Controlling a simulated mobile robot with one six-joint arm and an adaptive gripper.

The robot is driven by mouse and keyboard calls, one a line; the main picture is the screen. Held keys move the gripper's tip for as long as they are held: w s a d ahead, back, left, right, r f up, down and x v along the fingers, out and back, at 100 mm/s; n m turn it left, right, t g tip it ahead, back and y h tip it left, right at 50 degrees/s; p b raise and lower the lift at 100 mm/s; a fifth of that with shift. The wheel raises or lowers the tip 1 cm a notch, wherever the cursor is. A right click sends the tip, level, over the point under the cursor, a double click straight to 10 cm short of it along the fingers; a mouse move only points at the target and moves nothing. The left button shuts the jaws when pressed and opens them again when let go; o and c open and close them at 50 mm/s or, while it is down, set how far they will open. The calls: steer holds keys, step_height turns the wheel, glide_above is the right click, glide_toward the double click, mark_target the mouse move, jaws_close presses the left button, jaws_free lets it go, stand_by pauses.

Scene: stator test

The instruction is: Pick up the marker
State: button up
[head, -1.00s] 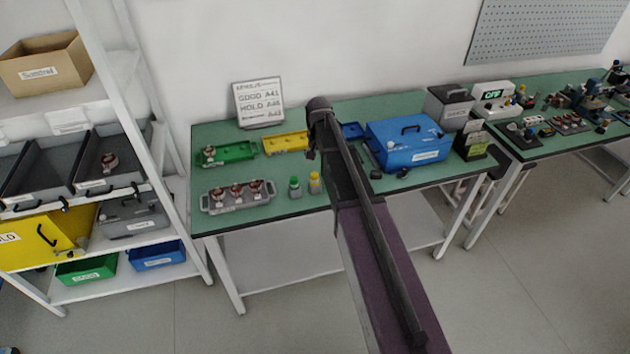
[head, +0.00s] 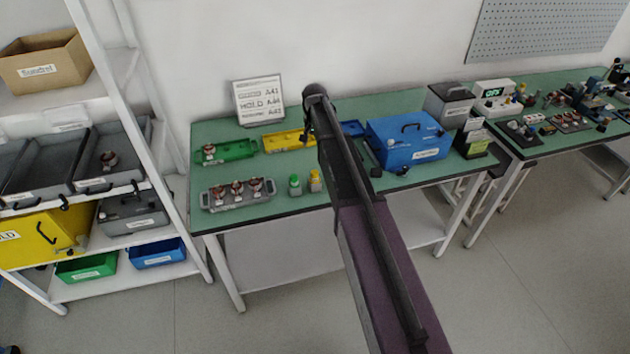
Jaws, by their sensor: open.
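I cannot make out a marker for certain in the head view; it may be hidden behind my arm or too small to tell. My gripper (head: 307,137) is small and dark at the far end of my arm, over the green-topped table (head: 285,205), near the yellow tray. It is open, and I see nothing held in it.
A green tray (head: 236,150), a yellow tray (head: 283,140) and a grey holder with copper stators (head: 215,198) are left of my arm. A green-capped bottle (head: 295,186) and a yellow-capped bottle (head: 315,183) stand nearby. A blue toolbox (head: 405,148) is to the right. Shelving (head: 181,225) stands left.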

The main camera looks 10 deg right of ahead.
mark_target(315, 172)
steer(key=shift+f+b, duration=3.75)
steer(key=shift+f, duration=0.2)
steer(key=f+b, duration=0.3)
steer(key=shift+s+f, duration=0.2)
steer(key=shift+s, duration=0.1)
steer(key=shift+f+b, duration=0.9)
steer(key=shift+b, duration=0.2)
steer(key=shift+c, duration=0.2)
jaws_close()
